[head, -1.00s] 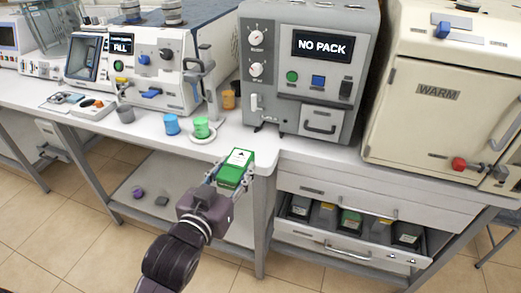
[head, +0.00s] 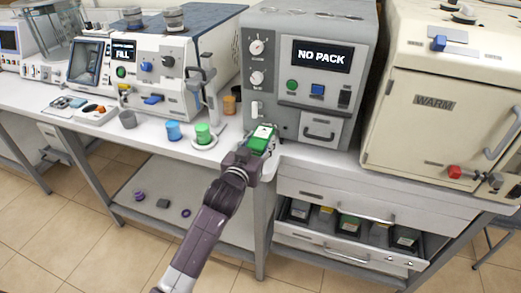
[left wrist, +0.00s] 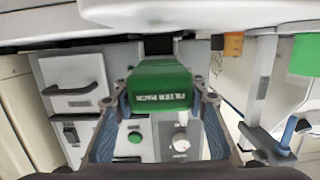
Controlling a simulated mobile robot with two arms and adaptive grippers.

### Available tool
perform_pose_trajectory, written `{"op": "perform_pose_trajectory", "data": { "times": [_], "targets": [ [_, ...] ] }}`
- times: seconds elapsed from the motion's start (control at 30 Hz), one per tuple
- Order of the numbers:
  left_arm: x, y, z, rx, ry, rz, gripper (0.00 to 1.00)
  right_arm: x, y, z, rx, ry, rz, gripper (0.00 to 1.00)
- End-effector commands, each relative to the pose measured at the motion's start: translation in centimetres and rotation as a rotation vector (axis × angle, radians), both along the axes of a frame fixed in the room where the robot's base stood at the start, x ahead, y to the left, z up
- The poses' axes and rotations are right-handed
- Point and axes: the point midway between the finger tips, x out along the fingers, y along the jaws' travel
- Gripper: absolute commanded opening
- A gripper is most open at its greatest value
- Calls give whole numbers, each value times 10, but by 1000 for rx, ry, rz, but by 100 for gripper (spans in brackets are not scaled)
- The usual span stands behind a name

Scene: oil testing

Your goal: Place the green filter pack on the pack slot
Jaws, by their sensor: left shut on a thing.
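The green filter pack (head: 262,141) is between the fingers of my left gripper (head: 257,150), which is shut on it. They are at the lower left front of the grey machine with the "NO PACK" screen (head: 321,56). In the left wrist view, the pack (left wrist: 160,88) is upside down, its "FILTER PACK" lettering visible between the fingertips of my left gripper (left wrist: 160,102). A dark patch (left wrist: 158,45) shows just beyond the pack; I cannot tell whether it is the pack slot. My right gripper is not in view.
A green cup (head: 203,134) on a white dish and a blue cup (head: 174,131) stand left of the pack. The grey machine's handled drawer (head: 320,131) is to its right. Below, an open drawer (head: 340,252) holds several packs. The cream "WARM" cabinet (head: 430,140) stands right.

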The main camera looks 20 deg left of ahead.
Motion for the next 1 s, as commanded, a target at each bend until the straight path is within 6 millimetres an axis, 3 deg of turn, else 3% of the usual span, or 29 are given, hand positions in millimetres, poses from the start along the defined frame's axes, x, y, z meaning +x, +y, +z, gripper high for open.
{"op": "perform_pose_trajectory", "data": {
  "times": [0.27, 0.73, 0.77, 0.9, 1.0],
  "targets": [
    [-1, 0, -37, -1, 3, 0, 12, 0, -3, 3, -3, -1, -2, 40],
    [3, 0, -44, 0, -1, -1, 12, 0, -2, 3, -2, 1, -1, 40],
    [3, 0, -45, 0, 1, -1, 41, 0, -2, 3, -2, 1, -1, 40],
    [3, 0, -44, 0, 1, -1, 56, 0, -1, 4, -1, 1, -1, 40],
    [3, 0, -44, 0, 1, -1, 57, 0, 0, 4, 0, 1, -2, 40]
  ]
}}
